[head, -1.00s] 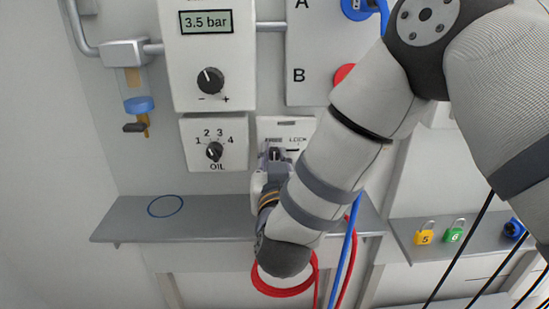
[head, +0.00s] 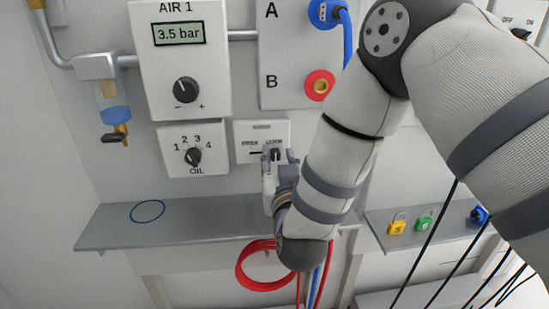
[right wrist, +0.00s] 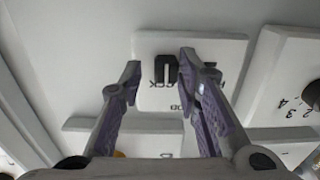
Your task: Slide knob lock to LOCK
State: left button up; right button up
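The knob lock (head: 245,155) is a small white panel on the wall, right of the OIL dial, with a slot and two labels. Its dark slide knob (head: 275,153) sits at the right end of the slot, under the LOCK label. In the right wrist view the knob (right wrist: 165,69) appears between the fingers, with a gap on each side. My right gripper (head: 279,158) is just in front of and below the knob; it is open (right wrist: 160,64) and empty. My left gripper is not in view.
A grey shelf (head: 185,222) juts out below, with a blue ring (head: 147,211) on it. A red hose coil (head: 243,272) hangs under it. The AIR 1 panel (head: 215,85) and OIL dial panel (head: 172,150) are left. Padlocks (head: 397,226) stand on a right shelf.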

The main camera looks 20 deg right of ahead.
jog(key=v, duration=1.2)
jog(key=s+f+n+g+y+p, duration=0.1)
jog(key=s+f+g+y+p, duration=0.1)
jog(key=s+f+g, duration=0.5)
jog(key=s+f+n+g+y+p, duration=0.15)
jog(key=s+f, duration=0.25)
jog(key=f, duration=0.6)
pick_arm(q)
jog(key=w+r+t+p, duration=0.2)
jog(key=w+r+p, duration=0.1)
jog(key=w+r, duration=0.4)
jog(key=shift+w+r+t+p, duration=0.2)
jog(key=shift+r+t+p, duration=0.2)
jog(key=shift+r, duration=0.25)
pick_arm(e)
jog(key=s+d+f+g, duration=0.1)
jog(key=s+f+g, duration=0.1)
jog(key=s, duration=0.7)
jog(key=s+d+f+g+y, duration=0.1)
jog(key=s+g, duration=0.4)
jog(key=s, duration=0.5)
jog(key=s+d+f+g, duration=0.1)
jog(key=s+g, duration=0.3)
jog(key=s, duration=0.5)
jog(key=shift+s+d+f, duration=0.15)
jog(key=shift+s+f, duration=0.1)
jog(key=shift+f, duration=0.6)
